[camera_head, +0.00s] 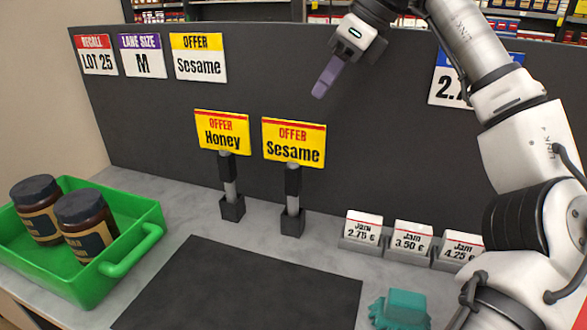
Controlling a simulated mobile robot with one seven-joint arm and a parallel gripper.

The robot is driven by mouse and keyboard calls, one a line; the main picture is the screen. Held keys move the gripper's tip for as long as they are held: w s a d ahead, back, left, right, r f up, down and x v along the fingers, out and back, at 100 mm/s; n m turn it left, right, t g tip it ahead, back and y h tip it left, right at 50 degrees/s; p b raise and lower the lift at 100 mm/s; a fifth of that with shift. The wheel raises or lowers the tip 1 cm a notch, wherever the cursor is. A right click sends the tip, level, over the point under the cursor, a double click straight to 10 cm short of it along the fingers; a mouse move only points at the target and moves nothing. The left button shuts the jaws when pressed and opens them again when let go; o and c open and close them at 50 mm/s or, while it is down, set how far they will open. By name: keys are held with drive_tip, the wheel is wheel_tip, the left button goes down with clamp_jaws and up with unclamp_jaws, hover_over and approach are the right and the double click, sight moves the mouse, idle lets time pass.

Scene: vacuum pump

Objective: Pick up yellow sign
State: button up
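Two yellow signs with red "OFFER" headings stand upright on short dark posts with square bases on the grey counter. The left yellow sign (222,133) reads "Honey". The right yellow sign (294,142) reads "Sesame". My gripper (322,92) is up in front of the dark panel, above and slightly right of the Sesame sign and apart from it. Its purple fingers point down and left. They overlap in this view, so I cannot see whether there is a gap between them. Nothing is visible hanging from them.
A green tray (150,215) with two dark-lidded jars stands at left. A black mat (240,290) lies bare in front. Small Jam price cards (412,237) stand right, with a teal object (400,308) before them. Signs including a white-and-yellow Sesame card (198,66) are on the dark panel (270,80).

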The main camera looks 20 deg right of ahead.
drive_tip(key=x, duration=0.6)
hover_over(288, 161)
drive_tip(key=f, duration=0.4)
drive_tip(key=shift+d+f, duration=0.25)
drive_tip(key=shift+f, duration=0.15)
drive_tip(key=shift+w+a+f, duration=0.1)
drive_tip(key=shift+a+f, duration=0.1)
drive_tip(key=shift+f, duration=0.15)
drive_tip(key=shift+f, duration=0.15)
drive_tip(key=shift+c, duration=0.4)
clamp_jaws()
